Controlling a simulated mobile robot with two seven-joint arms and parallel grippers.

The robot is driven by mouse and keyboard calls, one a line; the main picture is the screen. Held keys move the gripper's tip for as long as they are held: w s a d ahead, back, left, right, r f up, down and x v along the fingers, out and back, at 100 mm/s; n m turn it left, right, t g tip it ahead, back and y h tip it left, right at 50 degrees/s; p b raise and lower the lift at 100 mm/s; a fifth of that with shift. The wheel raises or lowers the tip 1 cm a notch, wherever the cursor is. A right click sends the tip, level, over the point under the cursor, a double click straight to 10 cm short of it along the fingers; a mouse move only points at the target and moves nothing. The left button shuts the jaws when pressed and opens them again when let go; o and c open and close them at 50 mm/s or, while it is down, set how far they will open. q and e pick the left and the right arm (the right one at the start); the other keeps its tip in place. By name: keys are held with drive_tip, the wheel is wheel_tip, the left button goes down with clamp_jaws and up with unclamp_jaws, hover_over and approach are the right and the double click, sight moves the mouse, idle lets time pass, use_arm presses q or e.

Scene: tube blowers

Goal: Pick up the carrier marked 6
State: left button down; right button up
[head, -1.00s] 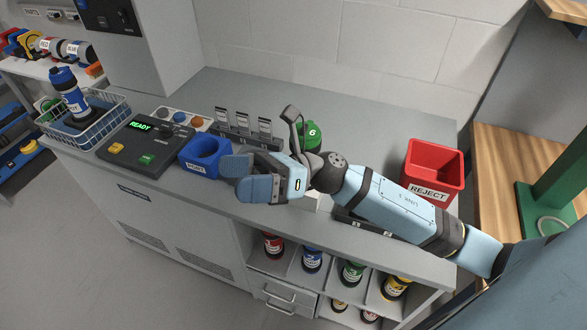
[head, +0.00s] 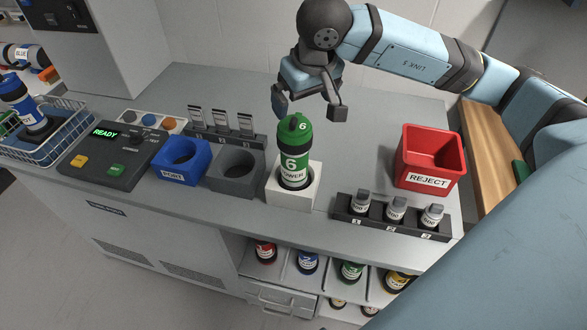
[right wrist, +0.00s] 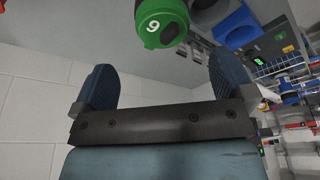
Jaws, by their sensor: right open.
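The carrier marked 6 (head: 294,150) is a green and black cylinder with a white label. It stands upright in a white square holder (head: 279,196) on the counter. My right gripper (head: 308,110) is open and empty, just above and behind the carrier in the head view. In the right wrist view the carrier's green cap (right wrist: 162,20) shows beyond the two spread blue fingers (right wrist: 160,85), between them at the top of the picture. The fingers do not touch it. My left gripper is not in view.
A grey cup holder (head: 237,170) and a blue bin (head: 181,161) stand left of the white holder. A rack of small bottles (head: 391,216) and a red REJECT bin (head: 429,160) are to the right. The counter behind is clear.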

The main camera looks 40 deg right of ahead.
sight(297, 118)
drive_tip(key=x, duration=0.4)
drive_tip(key=shift+f, duration=0.3)
drive_tip(key=shift+w+p+x, duration=0.2)
drive_tip(key=shift+p+x, duration=0.55)
drive_tip(key=shift+x, duration=1.9)
drive_tip(key=shift+a+r, duration=0.1)
drive_tip(key=c, duration=1.2)
